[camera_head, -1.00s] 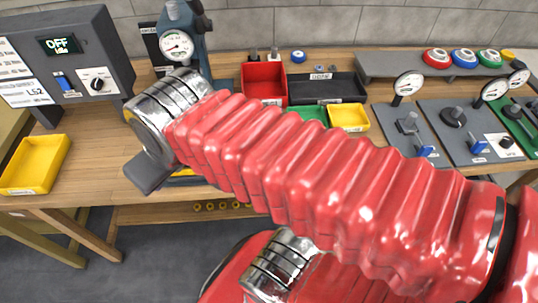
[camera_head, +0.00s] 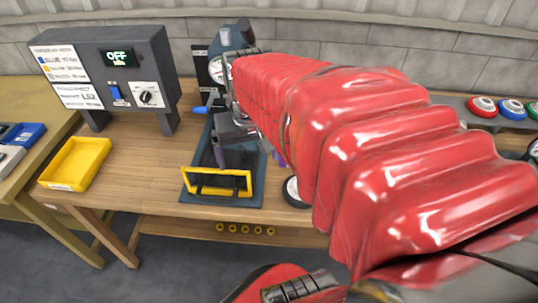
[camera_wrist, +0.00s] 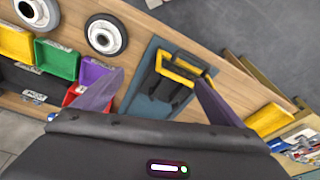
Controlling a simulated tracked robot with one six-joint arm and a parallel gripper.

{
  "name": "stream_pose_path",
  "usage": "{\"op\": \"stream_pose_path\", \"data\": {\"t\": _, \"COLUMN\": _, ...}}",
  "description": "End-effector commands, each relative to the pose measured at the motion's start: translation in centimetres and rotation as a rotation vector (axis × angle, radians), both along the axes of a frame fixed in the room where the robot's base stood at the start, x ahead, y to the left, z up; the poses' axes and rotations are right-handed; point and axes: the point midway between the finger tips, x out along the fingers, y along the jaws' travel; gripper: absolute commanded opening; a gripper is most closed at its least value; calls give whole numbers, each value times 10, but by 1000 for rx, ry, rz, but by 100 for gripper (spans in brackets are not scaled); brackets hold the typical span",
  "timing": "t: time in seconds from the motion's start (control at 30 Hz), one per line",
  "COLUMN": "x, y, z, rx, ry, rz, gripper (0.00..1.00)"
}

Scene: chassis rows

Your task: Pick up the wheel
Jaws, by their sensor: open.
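Two grey-hubbed wheels with dark tyres lie on the wooden bench in the wrist view. One wheel (camera_wrist: 107,35) lies beside the dark teal mat; the other (camera_wrist: 38,13) is cut by the upper left edge. In the head view, one wheel (camera_head: 294,191) shows at the bench's front edge, partly hidden by my red arm. My gripper (camera_wrist: 160,82) is open and empty, its two fingers apart over the mat area. The nearer wheel is outside the fingers, beyond the left one. In the head view, my gripper (camera_head: 226,152) is above the mat, left of the wheel.
A yellow-and-black frame (camera_head: 217,184) stands on the teal mat (camera_head: 249,190). A grey control box reading OFF (camera_head: 112,78) and a yellow tray (camera_head: 76,163) are at left. Yellow (camera_wrist: 14,43), green (camera_wrist: 58,58) and purple (camera_wrist: 90,73) bins stand near the wheels. My arm hides the bench's right.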

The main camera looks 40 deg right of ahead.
Motion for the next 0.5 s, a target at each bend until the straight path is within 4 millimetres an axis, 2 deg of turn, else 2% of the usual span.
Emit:
{"op": "stream_pose_path", "data": {"t": 0.03, "x": -2, "y": -17, "z": -6, "rx": 12, "ry": 21, "rz": -49, "gripper": 95}}
{"op": "stream_pose_path", "data": {"t": 0.1, "x": -5, "y": -38, "z": -13, "rx": 29, "ry": 47, "rz": -110, "gripper": 99}}
{"op": "stream_pose_path", "data": {"t": 0.3, "x": -23, "y": -98, "z": -37, "rx": 84, "ry": 117, "rz": -284, "gripper": 100}}
{"op": "stream_pose_path", "data": {"t": 0.5, "x": -46, "y": -143, "z": -58, "rx": 133, "ry": 165, "rz": -419, "gripper": 100}}
